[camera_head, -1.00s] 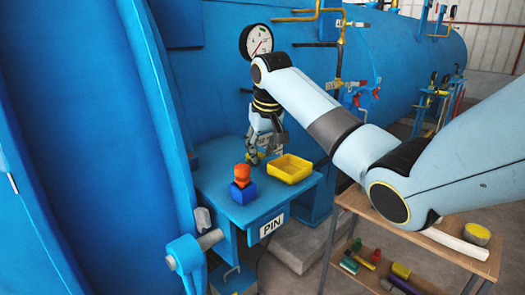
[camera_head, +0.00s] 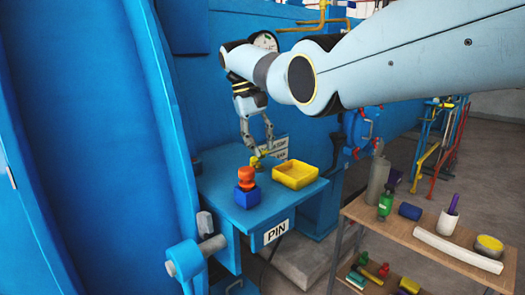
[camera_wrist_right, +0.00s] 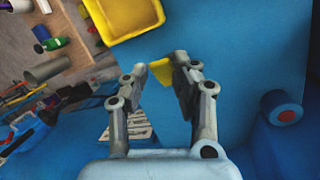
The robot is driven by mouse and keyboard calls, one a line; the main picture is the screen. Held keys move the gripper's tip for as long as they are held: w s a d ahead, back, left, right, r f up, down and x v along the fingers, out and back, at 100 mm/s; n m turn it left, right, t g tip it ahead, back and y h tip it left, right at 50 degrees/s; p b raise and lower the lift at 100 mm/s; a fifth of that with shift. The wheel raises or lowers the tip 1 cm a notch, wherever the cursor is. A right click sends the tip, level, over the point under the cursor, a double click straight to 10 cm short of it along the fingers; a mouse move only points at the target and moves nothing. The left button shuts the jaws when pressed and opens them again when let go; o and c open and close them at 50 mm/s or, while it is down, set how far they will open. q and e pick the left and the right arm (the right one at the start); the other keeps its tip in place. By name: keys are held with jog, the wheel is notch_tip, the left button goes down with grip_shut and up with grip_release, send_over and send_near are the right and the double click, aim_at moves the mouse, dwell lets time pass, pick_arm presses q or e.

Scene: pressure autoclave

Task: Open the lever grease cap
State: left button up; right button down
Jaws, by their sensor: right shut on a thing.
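My right gripper (camera_head: 258,150) points down over the far end of a blue shelf (camera_head: 238,211) in the head view. It is shut on a small yellow part (camera_head: 257,161), partly hidden by the fingers. In the right wrist view the yellow part (camera_wrist_right: 160,72) sits between the fingertips (camera_wrist_right: 162,66). I cannot tell surely whether this part is the lever grease cap, or whether it is tilted. A red-orange knob-shaped piece (camera_head: 245,176) stands on a blue block (camera_head: 247,198) left of the gripper. My left gripper is not in view.
A yellow tray (camera_head: 291,184) lies right of the gripper on the shelf. A PIN label (camera_head: 276,232) is on the shelf's front. A blue lever joint (camera_head: 185,257) juts out at lower left. A wooden bench (camera_head: 415,234) with bottles and tools stands right. A gauge and pipes are behind.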

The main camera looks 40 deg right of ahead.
jog(key=shift+a+f, duration=0.15)
jog(key=shift+f, duration=0.05)
dwell(0.5)
jog(key=c, duration=1.4)
grip_release()
jog(key=o, duration=0.4)
jog(key=shift+w+a, duration=0.1)
jog(key=shift+w, duration=0.05)
jog(key=shift+c, duration=0.2)
jog(key=shift+r, duration=0.1)
